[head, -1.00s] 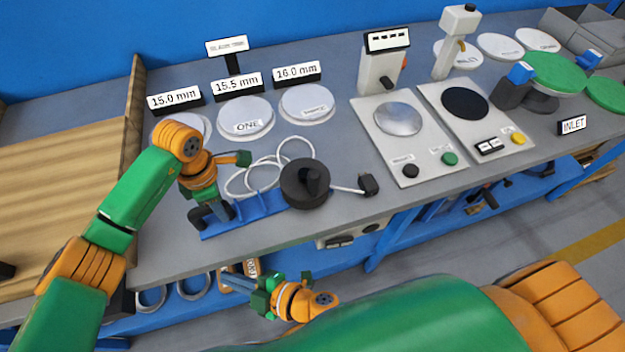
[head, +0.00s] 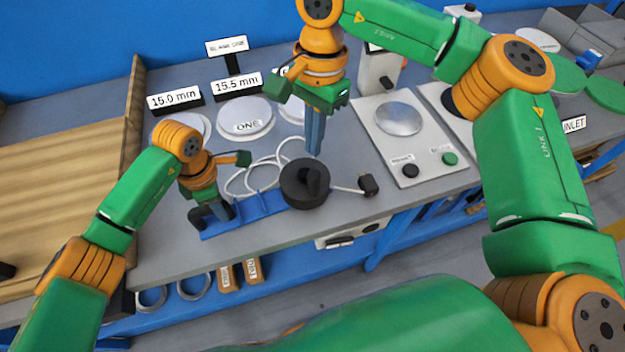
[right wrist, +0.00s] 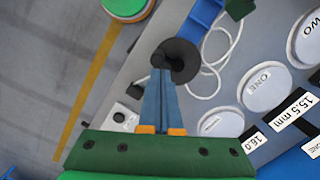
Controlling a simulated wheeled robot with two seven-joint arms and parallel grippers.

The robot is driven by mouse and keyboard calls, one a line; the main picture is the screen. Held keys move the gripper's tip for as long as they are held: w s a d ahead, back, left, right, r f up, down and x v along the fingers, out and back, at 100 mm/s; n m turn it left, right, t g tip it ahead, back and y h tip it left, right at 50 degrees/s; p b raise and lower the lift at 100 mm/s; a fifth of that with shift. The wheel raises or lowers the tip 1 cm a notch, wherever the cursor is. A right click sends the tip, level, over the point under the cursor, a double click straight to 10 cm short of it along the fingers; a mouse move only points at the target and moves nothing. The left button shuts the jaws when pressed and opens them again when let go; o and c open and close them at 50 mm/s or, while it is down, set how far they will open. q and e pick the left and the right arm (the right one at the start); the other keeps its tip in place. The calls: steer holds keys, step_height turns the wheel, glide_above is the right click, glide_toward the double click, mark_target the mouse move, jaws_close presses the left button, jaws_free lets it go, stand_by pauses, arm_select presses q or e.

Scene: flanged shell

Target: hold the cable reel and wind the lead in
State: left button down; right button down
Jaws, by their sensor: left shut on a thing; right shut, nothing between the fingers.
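The black cable reel (head: 292,192) lies on the bench with its dark crank knob on top; it also shows in the right wrist view (right wrist: 184,58). A blue bar (head: 262,205) runs left from beside it. My left gripper (head: 212,218) is shut at the bar's left end; its fingers partly hide what they grip. The white lead (head: 232,182) lies in loose loops behind the reel, and a short length runs right to a black plug (head: 368,184). My right gripper (head: 315,152) is shut and empty, pointing down close behind the reel; in the right wrist view its tips overlap the knob.
White discs (head: 246,112) with size signs stand behind the lead. A panel with a silver disc (head: 398,119) and buttons lies right of the plug. A wooden board (head: 60,190) is at the left. The bench's front edge lies just before the reel.

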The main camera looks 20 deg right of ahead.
mark_target(309, 176)
steer(key=w+d+r+t+h, duration=0.1)
steer(key=d+r, duration=0.2)
steer(key=d, duration=0.1)
steer(key=shift+w+a+f, duration=0.1)
steer(key=shift+a+f, duration=0.05)
steer(key=shift+f, duration=1.3)
steer(key=shift+a+f, duration=0.15)
steer(key=shift+f, duration=1.3)
steer(key=shift+f, duration=3.1)
